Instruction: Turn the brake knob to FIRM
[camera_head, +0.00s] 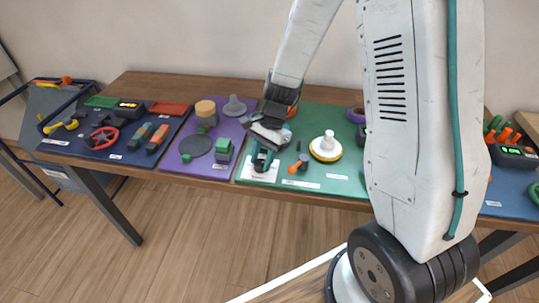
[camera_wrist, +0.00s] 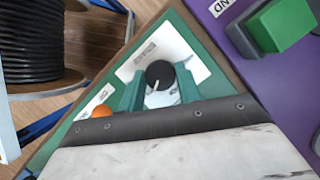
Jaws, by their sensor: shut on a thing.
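The brake knob (camera_wrist: 160,74) is a round black knob with a white pointer line, on a white label plate (camera_wrist: 195,62) in the wrist view. The pointer slants toward the lower left of that picture. My gripper (camera_wrist: 159,86) is shut on the knob, with one green finger on each side of it. In the head view my gripper (camera_head: 263,161) reaches down to the white plate (camera_head: 257,176) at the left front of the green mat (camera_head: 320,182). The knob is mostly hidden there. The plate's lettering is too small to read.
An orange-tipped tool (camera_head: 297,168) and a white spool on a yellow base (camera_head: 326,147) stand to the right on the mat. A green block (camera_head: 223,150) is on the purple mat (camera_head: 190,167) to the left. The table's front edge is close to the plate.

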